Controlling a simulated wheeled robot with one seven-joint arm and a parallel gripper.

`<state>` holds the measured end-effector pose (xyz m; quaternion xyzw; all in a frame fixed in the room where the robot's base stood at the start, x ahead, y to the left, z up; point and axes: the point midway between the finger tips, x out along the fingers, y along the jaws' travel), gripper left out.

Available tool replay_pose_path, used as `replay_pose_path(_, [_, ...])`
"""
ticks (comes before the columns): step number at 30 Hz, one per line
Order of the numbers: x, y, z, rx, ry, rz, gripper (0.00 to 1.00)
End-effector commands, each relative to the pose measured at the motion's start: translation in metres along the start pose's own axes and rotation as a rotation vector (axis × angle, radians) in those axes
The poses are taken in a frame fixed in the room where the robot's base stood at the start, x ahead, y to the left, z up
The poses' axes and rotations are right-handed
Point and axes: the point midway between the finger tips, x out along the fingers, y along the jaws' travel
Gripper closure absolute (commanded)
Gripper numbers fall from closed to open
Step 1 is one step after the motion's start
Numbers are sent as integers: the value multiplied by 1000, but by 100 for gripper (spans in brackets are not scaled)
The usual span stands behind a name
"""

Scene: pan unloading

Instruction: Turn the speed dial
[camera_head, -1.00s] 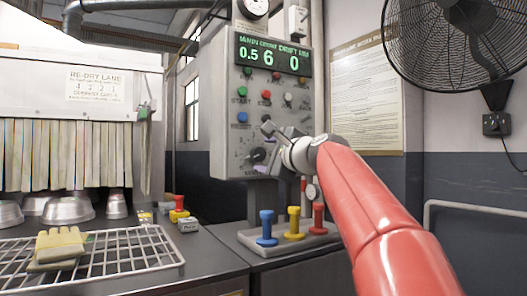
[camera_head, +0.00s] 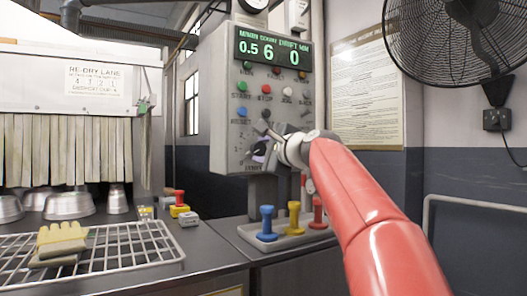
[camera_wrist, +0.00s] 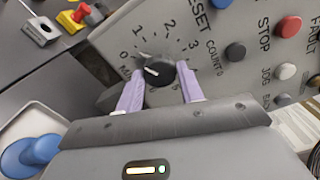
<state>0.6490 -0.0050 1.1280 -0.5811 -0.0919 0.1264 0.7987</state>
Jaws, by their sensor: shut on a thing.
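The speed dial (camera_wrist: 159,71) is a round black knob on the grey panel, with a scale from 0 upward around it. Its white mark points left, roughly toward the low end of the scale. My gripper (camera_wrist: 160,86) has one pale purple finger on each side of the knob and is shut on it. In the head view the dial (camera_head: 259,155) is partly hidden by my gripper (camera_head: 262,148), at the panel's lower part. The green display (camera_head: 272,50) above reads 0.5, 6 and 0.
Coloured buttons (camera_wrist: 287,71) sit close beside the dial on the panel. Blue, yellow and red handles (camera_head: 294,218) stand on a base below it. A wire rack (camera_head: 120,262) with gloves (camera_head: 62,239) is at left. A black fan (camera_head: 460,45) is at upper right.

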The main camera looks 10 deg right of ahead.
Motion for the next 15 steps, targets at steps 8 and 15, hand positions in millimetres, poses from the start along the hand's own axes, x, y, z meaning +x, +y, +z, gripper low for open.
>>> replay_pose_path(8, [0,1,0,-293,0,0,86])
replay_pose_path(15, [0,0,0,-332,0,2,85])
